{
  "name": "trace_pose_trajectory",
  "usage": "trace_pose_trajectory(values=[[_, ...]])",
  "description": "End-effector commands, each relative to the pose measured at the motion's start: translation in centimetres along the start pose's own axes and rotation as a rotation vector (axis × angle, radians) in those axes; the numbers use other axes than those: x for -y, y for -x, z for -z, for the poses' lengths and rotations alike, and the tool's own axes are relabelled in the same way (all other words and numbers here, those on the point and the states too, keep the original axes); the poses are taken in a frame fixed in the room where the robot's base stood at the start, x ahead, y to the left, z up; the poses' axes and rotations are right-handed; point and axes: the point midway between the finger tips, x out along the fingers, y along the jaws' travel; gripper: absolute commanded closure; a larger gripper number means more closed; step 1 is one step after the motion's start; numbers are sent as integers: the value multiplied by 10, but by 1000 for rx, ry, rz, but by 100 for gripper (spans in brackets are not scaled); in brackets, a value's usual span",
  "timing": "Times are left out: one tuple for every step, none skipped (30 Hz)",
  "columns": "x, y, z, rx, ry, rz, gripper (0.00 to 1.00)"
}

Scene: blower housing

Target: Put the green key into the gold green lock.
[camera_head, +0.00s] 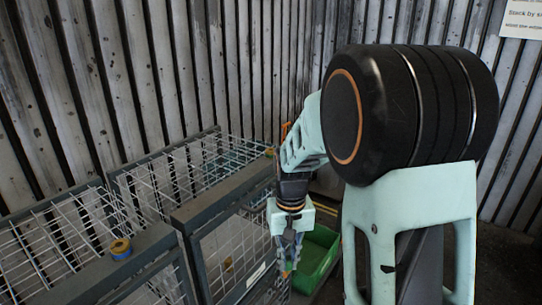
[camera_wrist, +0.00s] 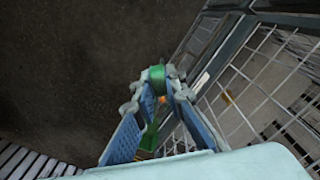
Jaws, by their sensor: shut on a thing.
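My gripper (camera_head: 287,260) hangs pointing down in front of the wire cages. In the wrist view its blue-padded fingers (camera_wrist: 160,90) are closed around a green piece, which I take to be the green key (camera_wrist: 157,73); it shows at the fingertips. More green shows lower between the fingers, and I cannot tell whether it is the same piece. A small greenish piece (camera_head: 270,153) sits at the far cage corner; I cannot tell which is the lock.
Wire cages with dark rails (camera_head: 222,193) fill the left and middle. A green bin (camera_head: 322,262) stands low, right of my gripper. Cage mesh (camera_wrist: 265,85) lies close on the right in the wrist view; dark floor (camera_wrist: 70,70) is clear on the left.

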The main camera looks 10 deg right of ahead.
Motion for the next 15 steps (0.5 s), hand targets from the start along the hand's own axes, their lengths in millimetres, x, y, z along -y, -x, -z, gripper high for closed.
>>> trace_pose_trajectory(values=[[0,0,0,0,0,0,100],[0,0,0,0,0,0,100],[0,0,0,0,0,0,100],[0,0,0,0,0,0,100],[0,0,0,0,0,0,100],[0,0,0,0,0,0,100],[0,0,0,0,0,0,100],[0,0,0,0,0,0,100],[0,0,0,0,0,0,100],[0,0,0,0,0,0,100],[0,0,0,0,0,0,100],[0,0,0,0,0,0,100],[0,-1,0,0,0,0,100],[0,-4,0,2,0,0,100],[0,-11,-1,4,0,0,100]])
